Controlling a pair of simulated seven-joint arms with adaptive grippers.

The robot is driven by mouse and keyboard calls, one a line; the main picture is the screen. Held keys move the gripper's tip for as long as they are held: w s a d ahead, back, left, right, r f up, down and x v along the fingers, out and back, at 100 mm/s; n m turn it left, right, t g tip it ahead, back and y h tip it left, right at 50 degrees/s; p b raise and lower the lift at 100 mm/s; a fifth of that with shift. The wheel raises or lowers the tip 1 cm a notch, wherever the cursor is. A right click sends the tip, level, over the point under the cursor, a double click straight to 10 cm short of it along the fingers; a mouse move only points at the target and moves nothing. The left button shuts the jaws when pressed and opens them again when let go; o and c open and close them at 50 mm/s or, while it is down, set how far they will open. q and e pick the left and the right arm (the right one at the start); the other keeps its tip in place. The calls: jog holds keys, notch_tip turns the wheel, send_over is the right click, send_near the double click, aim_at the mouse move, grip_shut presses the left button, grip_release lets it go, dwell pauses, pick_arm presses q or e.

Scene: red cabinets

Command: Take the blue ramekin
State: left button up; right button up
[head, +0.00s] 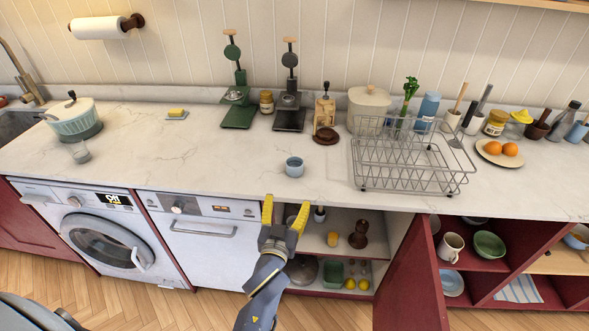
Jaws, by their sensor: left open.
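The blue ramekin (294,168) is a small round light-blue cup. It stands upright on the white marble counter, near the front edge at the middle of the head view. My left gripper (285,207) has yellow fingertips, spread open and empty. It is in front of the counter edge, below the ramekin in the picture and apart from it. My right gripper does not show.
A wire dish rack (408,165) stands right of the ramekin. A green scale (239,112) and a dark one (289,116) stand behind it. Counter left of the ramekin is clear. A red cabinet door (412,280) hangs open below.

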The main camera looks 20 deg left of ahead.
aim_at(292, 169)
pick_arm(q)
jog(key=shift+n+y, duration=0.4)
jog(key=shift+n, duration=0.1)
jog(key=w, duration=0.4)
jog(key=w+a+r, duration=0.1)
jog(key=w, duration=0.2)
jog(key=w+a, duration=0.1)
jog(key=w, duration=0.3)
jog(key=shift+w+a+r, duration=0.15)
jog(key=shift+w+a, duration=0.1)
jog(key=shift+w, duration=0.05)
jog(key=shift+w+a+r, duration=0.1)
jog(key=shift+w, duration=1.25)
jog(key=shift+w+a, duration=0.1)
jog(key=shift+w, duration=1.2)
jog(key=c, duration=1.3)
